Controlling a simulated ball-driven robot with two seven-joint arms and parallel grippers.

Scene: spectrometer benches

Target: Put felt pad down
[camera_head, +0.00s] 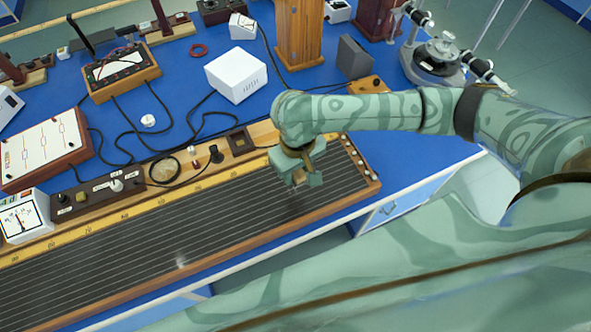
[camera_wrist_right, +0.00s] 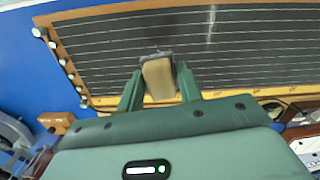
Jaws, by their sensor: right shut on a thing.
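My right gripper (camera_head: 299,180) points down over the right end of a long dark board (camera_head: 150,250) with pale lines and a wooden frame. In the right wrist view the gripper (camera_wrist_right: 158,80) is shut on the felt pad (camera_wrist_right: 158,78), a tan block with a dark grey face at its far end. The pad sits between the two green fingers, over the dark board (camera_wrist_right: 255,40). In the head view the pad is mostly hidden by the gripper. I cannot tell whether the pad touches the board. My left gripper is not in view.
A yellow scale strip and a wooden rail with knobs (camera_head: 215,155) run along the board's far side. A white box (camera_head: 236,75), a meter (camera_head: 24,216) and a grey block (camera_head: 355,57) stand on the blue bench. Dark cables lie between the instruments. Pegs line the board's right end.

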